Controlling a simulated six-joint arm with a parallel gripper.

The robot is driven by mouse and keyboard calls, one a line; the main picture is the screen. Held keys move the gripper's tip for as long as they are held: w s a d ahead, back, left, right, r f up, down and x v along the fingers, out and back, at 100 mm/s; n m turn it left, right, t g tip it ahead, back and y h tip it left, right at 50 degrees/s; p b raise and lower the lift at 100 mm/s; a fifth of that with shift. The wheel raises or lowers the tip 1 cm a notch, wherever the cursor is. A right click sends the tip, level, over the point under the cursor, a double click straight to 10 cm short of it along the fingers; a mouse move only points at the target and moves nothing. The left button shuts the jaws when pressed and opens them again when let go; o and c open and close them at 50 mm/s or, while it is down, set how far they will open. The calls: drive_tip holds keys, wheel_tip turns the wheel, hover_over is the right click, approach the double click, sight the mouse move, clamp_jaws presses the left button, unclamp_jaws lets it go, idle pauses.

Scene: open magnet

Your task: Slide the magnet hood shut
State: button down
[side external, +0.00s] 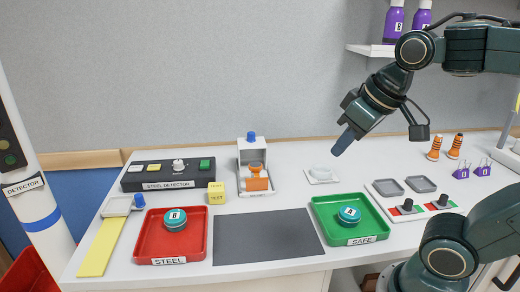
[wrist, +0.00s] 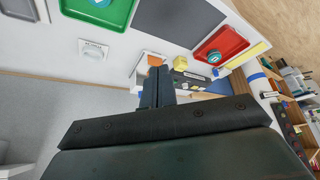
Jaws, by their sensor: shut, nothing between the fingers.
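The magnet unit (side external: 253,182) stands at the back middle of the table in the side view. It has a white hood (side external: 252,150) with a blue knob (side external: 251,136) on top, set toward the back. An orange part (side external: 257,181) shows uncovered in front of the hood. In the wrist view the orange part (wrist: 154,59) shows just beyond my fingers, which hide much of the unit. My gripper (side external: 343,141) is shut and empty, in the air to the right of the magnet and apart from it. Its dark fingers also show together in the wrist view (wrist: 155,72).
The steel detector box (side external: 168,176) and a yellow test block (side external: 216,193) stand left of the magnet. A small white pad (side external: 321,175) lies to its right. A red tray (side external: 150,256) and a green tray (side external: 385,231), each holding a teal puck, flank a bare grey mat (side external: 267,240).

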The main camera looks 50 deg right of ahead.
drive_tip(key=w+d+r+m+g+h, duration=0.15)
drive_tip(key=w+d+r, duration=0.3)
drive_tip(key=w, duration=0.65)
drive_tip(key=w+d+r+m, duration=0.3)
drive_tip(key=w+d, duration=0.2)
drive_tip(key=w, duration=0.6)
drive_tip(key=w+d+f+m, duration=0.2)
drive_tip(key=w+d+f, duration=0.3)
drive_tip(key=w, duration=0.3)
drive_tip(key=w+d+f+m+g, duration=0.1)
drive_tip(key=w+d+f, duration=0.5)
drive_tip(key=w, duration=0.3)
drive_tip(key=shift+m, duration=0.35)
drive_tip(key=shift+f+h, duration=0.2)
drive_tip(key=shift+h, duration=0.05)
drive_tip(key=shift+s+a+f, duration=0.1)
drive_tip(key=shift+a+f, duration=0.05)
drive_tip(key=shift+f, duration=2.15)
drive_tip(key=shift+s+a+f, duration=0.1)
drive_tip(key=shift+f, duration=2.2)
drive_tip(key=shift+s+a, duration=0.1)
